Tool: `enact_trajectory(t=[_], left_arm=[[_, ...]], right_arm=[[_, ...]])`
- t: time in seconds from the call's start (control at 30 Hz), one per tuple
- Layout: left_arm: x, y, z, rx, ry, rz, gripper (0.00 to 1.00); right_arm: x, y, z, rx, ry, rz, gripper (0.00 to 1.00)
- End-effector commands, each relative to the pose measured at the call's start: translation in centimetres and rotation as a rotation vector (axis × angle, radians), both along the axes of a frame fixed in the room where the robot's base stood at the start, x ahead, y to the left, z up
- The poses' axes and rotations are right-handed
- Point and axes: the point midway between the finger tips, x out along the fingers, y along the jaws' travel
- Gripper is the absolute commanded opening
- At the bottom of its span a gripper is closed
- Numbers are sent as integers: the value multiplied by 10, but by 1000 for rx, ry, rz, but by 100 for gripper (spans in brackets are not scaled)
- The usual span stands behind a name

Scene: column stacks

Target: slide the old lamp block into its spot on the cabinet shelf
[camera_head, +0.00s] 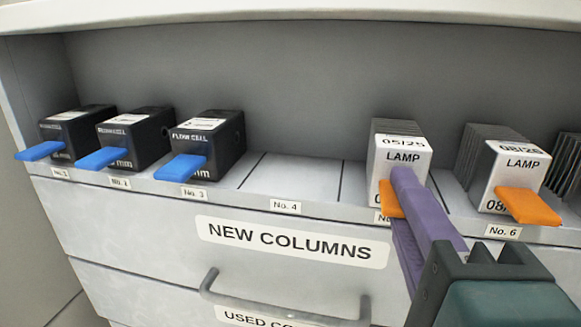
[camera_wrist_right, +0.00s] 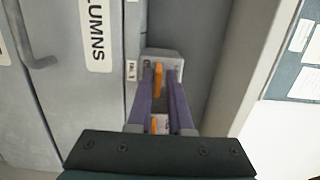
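A grey-white lamp block marked 05/25 (camera_head: 404,152) stands on the cabinet shelf (camera_head: 262,172) between the No. 4 space and the No. 6 block. Its orange tab (camera_head: 388,200) points out at the front. My right gripper (camera_head: 398,200) has its purple fingers above and below this tab and looks shut on it. My left gripper is not in view.
Another lamp block, marked 08/26 (camera_head: 512,170), stands at No. 6 to the right. Several finned edges show beyond it. Black flow-cell blocks with blue tabs, one at No. 3 (camera_head: 207,141), stand on the left. The No. 4 space is bare. A drawer handle (camera_head: 285,310) juts out below.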

Motion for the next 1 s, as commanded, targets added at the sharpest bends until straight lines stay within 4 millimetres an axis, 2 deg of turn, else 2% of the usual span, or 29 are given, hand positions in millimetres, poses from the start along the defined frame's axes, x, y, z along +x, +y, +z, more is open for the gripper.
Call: enact_trajectory(t=[0.03,0.2,0.53,0.67,0.9,1.0], left_arm=[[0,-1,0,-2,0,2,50],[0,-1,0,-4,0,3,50],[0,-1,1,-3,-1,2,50],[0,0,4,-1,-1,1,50],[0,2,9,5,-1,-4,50],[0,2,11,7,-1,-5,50]], right_arm=[[0,0,0,0,-1,0,24],[0,0,0,0,0,0,43],[-5,1,-1,-1,4,0,45],[-23,4,-1,-1,7,2,45],[-71,12,-1,-1,6,2,45],[-86,14,-1,-1,5,2,45]])
